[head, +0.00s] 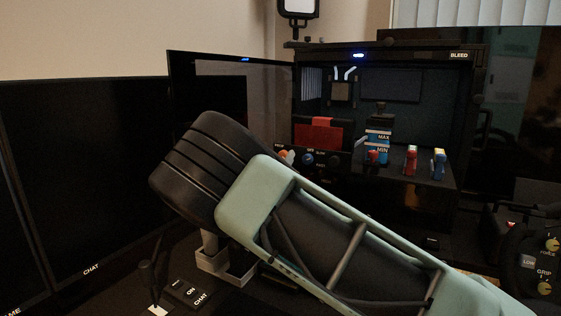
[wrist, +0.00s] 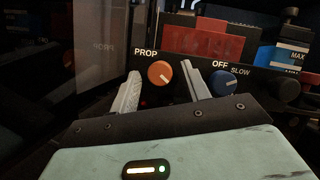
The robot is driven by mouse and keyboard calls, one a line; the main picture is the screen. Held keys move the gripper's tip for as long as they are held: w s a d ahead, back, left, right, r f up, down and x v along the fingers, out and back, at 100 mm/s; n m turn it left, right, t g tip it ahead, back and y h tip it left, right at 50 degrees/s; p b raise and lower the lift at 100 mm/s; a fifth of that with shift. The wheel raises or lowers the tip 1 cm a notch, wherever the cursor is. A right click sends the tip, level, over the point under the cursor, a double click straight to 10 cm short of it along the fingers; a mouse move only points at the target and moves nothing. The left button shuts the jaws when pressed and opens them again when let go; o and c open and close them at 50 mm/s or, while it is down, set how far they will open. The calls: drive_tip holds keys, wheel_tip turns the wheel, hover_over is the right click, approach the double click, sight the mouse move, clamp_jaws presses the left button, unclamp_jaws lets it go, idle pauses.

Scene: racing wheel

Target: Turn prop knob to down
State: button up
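The PROP knob (wrist: 160,74) is round and orange with a short white pointer mark, on a black panel beneath the white word PROP. In the wrist view its mark points to the lower right. It also shows small in the head view (head: 287,157), just above my arm. My gripper (wrist: 161,72) is open, its two light grey fingers on the left and right of the knob in the wrist view. Gaps show between the knob and both fingers. I cannot tell how far the fingertips are from the panel. My arm hides the gripper in the head view.
A blue knob (wrist: 223,83) marked OFF and SLOW sits close to the right finger. A dark knob (wrist: 286,87) is farther right. A red block (wrist: 205,41) and a blue MAX/MIN lever (head: 378,140) stand above the panel. A dark screen (head: 85,180) is at left.

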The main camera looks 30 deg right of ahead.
drive_tip(key=c, duration=0.8)
drive_tip(key=shift+f+b, duration=0.15)
drive_tip(key=shift+b, duration=0.55)
